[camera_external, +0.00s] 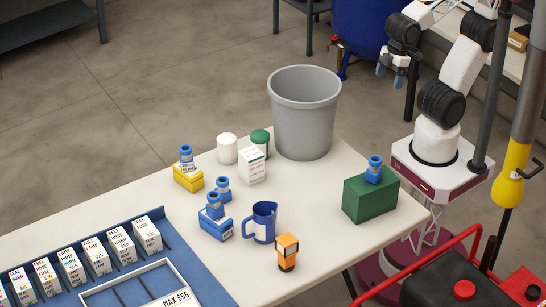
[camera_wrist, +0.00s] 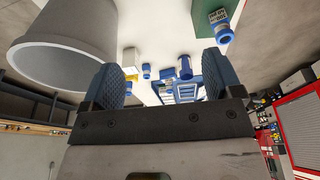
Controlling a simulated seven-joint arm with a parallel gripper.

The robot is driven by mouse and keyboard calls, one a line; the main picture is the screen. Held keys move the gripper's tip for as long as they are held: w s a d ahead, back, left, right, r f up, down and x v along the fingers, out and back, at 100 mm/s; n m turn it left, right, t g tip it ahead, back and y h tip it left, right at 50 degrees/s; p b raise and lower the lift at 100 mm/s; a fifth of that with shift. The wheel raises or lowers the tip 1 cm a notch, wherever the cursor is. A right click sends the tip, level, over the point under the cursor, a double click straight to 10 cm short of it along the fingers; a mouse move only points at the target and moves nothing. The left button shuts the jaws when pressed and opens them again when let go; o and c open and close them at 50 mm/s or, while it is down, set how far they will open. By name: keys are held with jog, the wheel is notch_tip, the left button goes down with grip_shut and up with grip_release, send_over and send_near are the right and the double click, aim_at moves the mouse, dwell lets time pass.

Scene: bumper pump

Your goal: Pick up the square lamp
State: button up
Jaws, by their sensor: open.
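A small orange and black block-shaped item (camera_external: 287,252), which looks like the square lamp, stands upright near the table's front edge, right of the blue mug. I cannot make it out in the wrist view. My gripper (camera_external: 391,72) is high up at the back right, beyond the table and far from this item. Its two blue ridged fingers are spread apart and empty; they also show in the wrist view (camera_wrist: 162,78).
A grey bin (camera_external: 304,112) stands at the table's back, between my gripper and the smaller items. A green box with a blue item on top (camera_external: 370,199) is at the right. A blue mug (camera_external: 264,222), small boxes and a blue rack (camera_external: 178,270) lie leftward.

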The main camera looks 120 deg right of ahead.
jog(key=w+a+f+t+y, duration=0.1)
jog(key=w+a+f+t, duration=0.15)
jog(key=w, duration=0.75)
jog(key=w+a+f+t, duration=0.1)
jog(key=w+a, duration=0.2)
jog(key=w, duration=0.7)
jog(key=t, duration=0.5)
send_over(294, 237)
jog(key=s+d, duration=0.6)
jog(key=s, duration=0.6)
notch_tip(294, 237, down, 12)
jog(key=f, duration=0.1)
jog(key=w+a+f+t, duration=0.1)
jog(key=w+a+f, duration=0.1)
jog(key=f, duration=0.3)
jog(key=w+a+f+t+h, duration=0.1)
jog(key=w+a+f+t, duration=0.1)
jog(key=w+a+f, duration=0.1)
jog(key=shift+w+a+f, duration=0.2)
jog(key=shift+w+f, duration=0.65)
jog(key=shift+w, duration=0.1)
jog(key=shift+w, duration=0.1)
jog(key=shift+x, duration=1.2)
jog(key=shift+w, duration=0.1)
jog(key=shift+x, duration=2.5)
